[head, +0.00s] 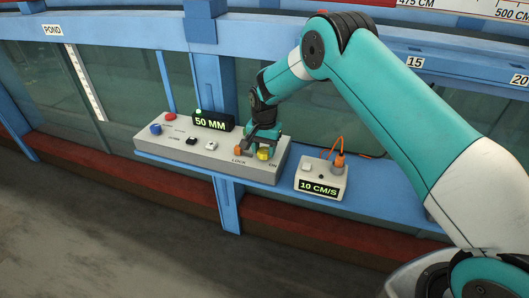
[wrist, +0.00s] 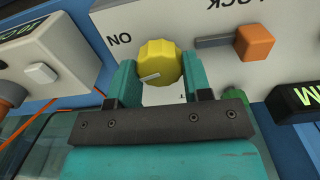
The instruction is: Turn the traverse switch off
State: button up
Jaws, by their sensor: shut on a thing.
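The traverse switch looks to be the yellow ribbed knob (wrist: 158,63) beside the ON label in the wrist view. A white pointer line shows on its face, slanting toward the ON side. In the head view the knob (head: 263,154) sits at the right end of the grey control panel (head: 155,143). My gripper (wrist: 160,75) has its two teal fingers on either side of the knob and is shut on it. In the head view my gripper (head: 262,145) comes down on the panel from above and partly hides the knob.
An orange lock slider (wrist: 254,42) is close beside the knob. A black 50 MM display (head: 210,123), a red button (head: 170,116) and a blue knob (head: 155,128) are farther left on the panel. A small 10 CM/S box (head: 308,174) with an orange cable stands to the right.

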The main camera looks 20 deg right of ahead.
jog(key=n+b, duration=0.2)
jog(key=n, duration=0.1)
jog(key=shift+f+n, duration=0.1)
jog(key=shift+n, duration=0.3)
jog(key=n+b, duration=0.2)
jog(key=n, duration=0.1)
jog(key=shift+n, duration=0.3)
jog(key=n+b, duration=0.1)
jog(key=n, duration=0.2)
jog(key=shift+n, duration=0.3)
jog(key=shift+n+b, duration=0.45)
jog(key=shift+n, duration=1.65)
jog(key=o, duration=0.9)
jog(key=shift+o, duration=0.2)
